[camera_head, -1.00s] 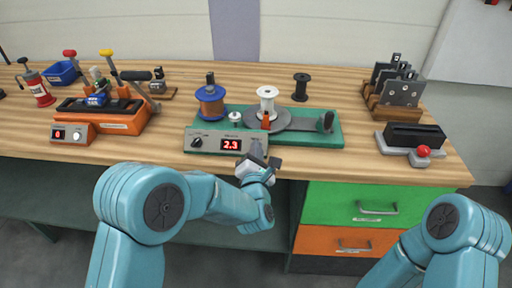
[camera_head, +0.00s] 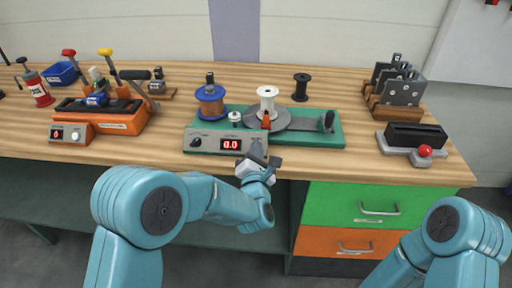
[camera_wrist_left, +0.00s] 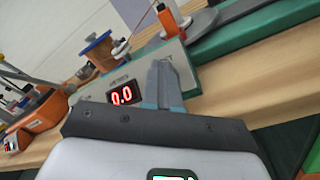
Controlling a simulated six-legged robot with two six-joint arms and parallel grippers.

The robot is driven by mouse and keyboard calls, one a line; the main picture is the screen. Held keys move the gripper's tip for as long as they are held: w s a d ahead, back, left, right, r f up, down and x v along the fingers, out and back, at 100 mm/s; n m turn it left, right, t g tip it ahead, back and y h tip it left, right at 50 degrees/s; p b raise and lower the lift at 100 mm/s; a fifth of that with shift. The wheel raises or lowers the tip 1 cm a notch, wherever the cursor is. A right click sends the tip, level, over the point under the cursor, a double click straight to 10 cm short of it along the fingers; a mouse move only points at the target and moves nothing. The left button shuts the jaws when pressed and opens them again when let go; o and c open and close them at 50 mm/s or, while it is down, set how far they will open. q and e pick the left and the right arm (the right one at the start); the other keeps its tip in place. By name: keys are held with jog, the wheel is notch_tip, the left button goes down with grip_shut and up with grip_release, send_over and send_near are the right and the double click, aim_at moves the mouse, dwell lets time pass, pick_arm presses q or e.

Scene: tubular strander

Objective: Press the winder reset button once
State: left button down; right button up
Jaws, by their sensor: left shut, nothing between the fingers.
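The winder (camera_head: 312,141) is a green base on the bench with a grey control panel (camera_head: 213,142) at its front left. The panel has a black knob (camera_head: 196,142) and a red display (camera_head: 230,144) reading 0.0; the display also shows in the left wrist view (camera_wrist_left: 121,96). My left gripper (camera_head: 257,150) is shut and empty, its fingertips at the right end of the panel. In the left wrist view the shut fingers (camera_wrist_left: 160,70) cover that part of the panel. The reset button is hidden, and I cannot tell whether the fingers touch it. My right gripper is out of view.
A copper-wire spool (camera_head: 211,103), a white spool (camera_head: 267,98) and an orange part (camera_head: 265,121) stand on or by the winder. An orange machine (camera_head: 105,117) is at left. A black block with a red ball knob (camera_head: 424,151) is at right.

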pick_arm(q)
jog(key=shift+s, duration=0.1)
jog(key=shift+s+r+b, duration=0.35)
jog(key=shift+s+r, duration=0.05)
jog(key=shift+r, duration=0.05)
jog(key=shift+s+r, duration=0.1)
jog(key=s+r, duration=0.3)
jog(key=shift+s+r, duration=0.25)
dwell(0.5)
dwell(0.7)
